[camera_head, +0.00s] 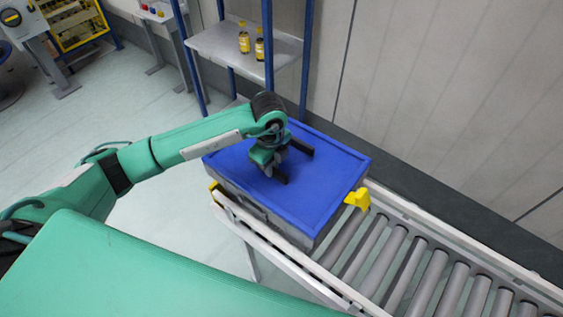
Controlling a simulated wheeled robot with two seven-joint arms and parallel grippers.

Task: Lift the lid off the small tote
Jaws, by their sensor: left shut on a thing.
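A blue rectangular lid (320,188) with a raised rim covers a dark grey tote (262,215) on the roller conveyor. No gap between the lid and the tote can be made out. My left gripper (297,168) reaches in from the left over the middle of the lid. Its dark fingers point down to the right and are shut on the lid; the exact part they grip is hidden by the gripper. My right gripper is out of view.
The roller conveyor (405,262) runs empty toward the lower right. A shelf with blue posts (304,55) holds two small bottles (244,38) behind. A pale wall (440,90) stands beyond the conveyor.

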